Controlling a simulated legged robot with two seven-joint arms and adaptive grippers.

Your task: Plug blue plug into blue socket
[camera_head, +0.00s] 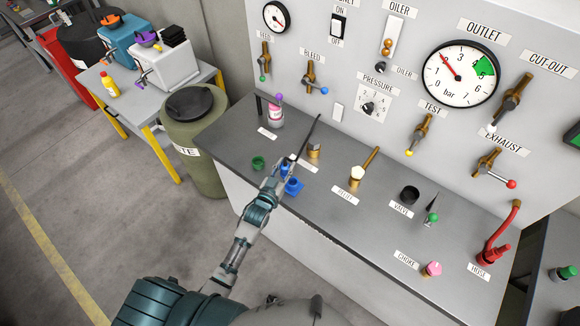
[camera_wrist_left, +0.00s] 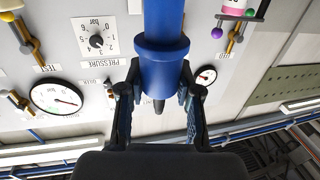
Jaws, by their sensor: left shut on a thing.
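My left gripper (camera_head: 281,172) is over the near-left part of the grey bench. It is shut on the blue plug (camera_head: 287,163), which is mostly hidden by the fingers in the head view. In the left wrist view the blue plug (camera_wrist_left: 162,40) sits between the two fingers (camera_wrist_left: 158,88), with a wide collar and a dark tip towards the palm. The blue socket (camera_head: 294,187) is on the bench just beside the gripper, a little nearer to me. The plug appears apart from it, but the gap in height cannot be told. My right gripper is not in view.
A green socket (camera_head: 258,162) is left of the gripper. A thin dark rod (camera_head: 310,135) rises behind it, near a brass fitting (camera_head: 314,150). A pink-white bottle (camera_head: 276,115) stands at the back left. The panel (camera_head: 350,60) with valves and gauges stands behind the bench.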

